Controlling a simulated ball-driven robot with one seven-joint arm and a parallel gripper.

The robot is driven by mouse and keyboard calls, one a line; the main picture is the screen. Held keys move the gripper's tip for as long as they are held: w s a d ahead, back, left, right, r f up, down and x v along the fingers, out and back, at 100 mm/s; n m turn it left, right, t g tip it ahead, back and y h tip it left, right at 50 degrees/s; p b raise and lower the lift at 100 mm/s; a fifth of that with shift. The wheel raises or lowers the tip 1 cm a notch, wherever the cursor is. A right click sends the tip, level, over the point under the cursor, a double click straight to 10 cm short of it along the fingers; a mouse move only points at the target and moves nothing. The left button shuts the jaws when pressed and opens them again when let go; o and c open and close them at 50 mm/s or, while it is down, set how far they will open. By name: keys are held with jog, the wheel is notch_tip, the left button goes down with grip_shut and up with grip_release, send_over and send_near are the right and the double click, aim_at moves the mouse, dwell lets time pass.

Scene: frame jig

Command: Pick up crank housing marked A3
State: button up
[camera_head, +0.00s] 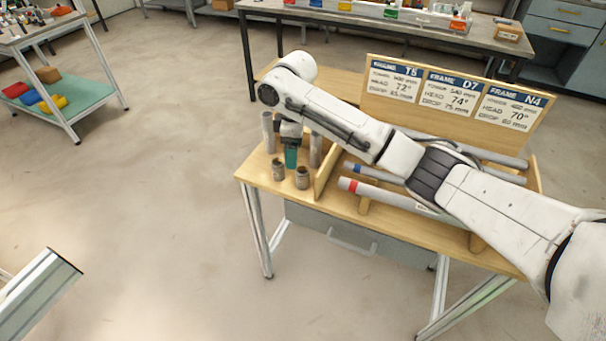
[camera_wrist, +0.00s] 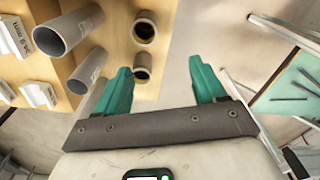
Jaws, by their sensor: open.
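Two short brownish-grey hollow cylinders, which look like crank housings, stand upright at the wooden table's left end: a left one (camera_head: 278,169) and a right one (camera_head: 302,178). The wrist view shows two short open cylinders, an upper one (camera_wrist: 145,20) and a lower one (camera_wrist: 142,74). I cannot read A3 on any of them. My gripper (camera_head: 291,158) has teal fingers and is over the same end of the table, just behind the short cylinders in the head view. In the wrist view my gripper (camera_wrist: 158,65) is open, with nothing between its fingers.
Taller grey tubes (camera_head: 268,132) stand close behind my gripper and also show in the wrist view (camera_wrist: 66,33). A wooden divider (camera_head: 325,178) separates them from long tubes (camera_head: 385,195) lying in supports. A sign board (camera_head: 455,98) stands at the back.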

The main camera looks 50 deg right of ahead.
aim_at(303, 172)
jog(key=d+f, duration=0.1)
jog(key=f, duration=0.2)
jog(key=d+f, duration=0.1)
jog(key=f, duration=0.2)
jog(key=d+f+p, duration=0.1)
jog(key=f, duration=0.3)
jog(key=shift+s, duration=0.4)
jog(key=shift+c, duration=0.3)
jog(key=c, duration=1.1)
